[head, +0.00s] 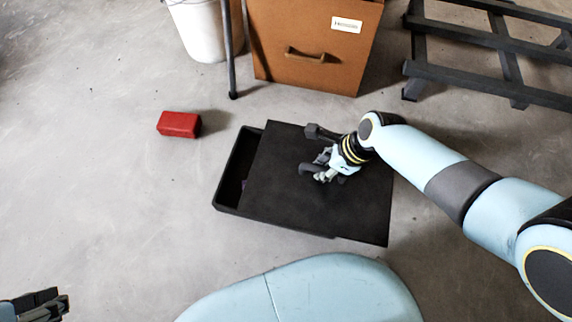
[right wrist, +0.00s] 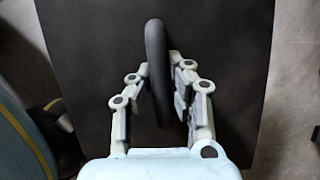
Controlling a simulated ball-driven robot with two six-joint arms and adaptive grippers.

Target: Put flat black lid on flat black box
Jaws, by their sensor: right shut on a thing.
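The flat black box (head: 231,178) sits on the concrete floor in the middle of the head view. The flat black lid (head: 281,170) is over most of it, shifted to the right, so the box's left part shows open. Whether the lid rests on the box rim or hangs just above it, I cannot tell. My right gripper (head: 318,172) is shut on the lid's dark handle, which stands between the fingers in the right wrist view (right wrist: 157,75). My left gripper (head: 48,304) is at the bottom left corner, far from the box; its fingers are partly cut off.
A red block (head: 179,124) lies on the floor left of the box. A brown drawer cabinet (head: 312,50), a white bucket (head: 197,28) and a dark slatted rack (head: 480,45) stand behind.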

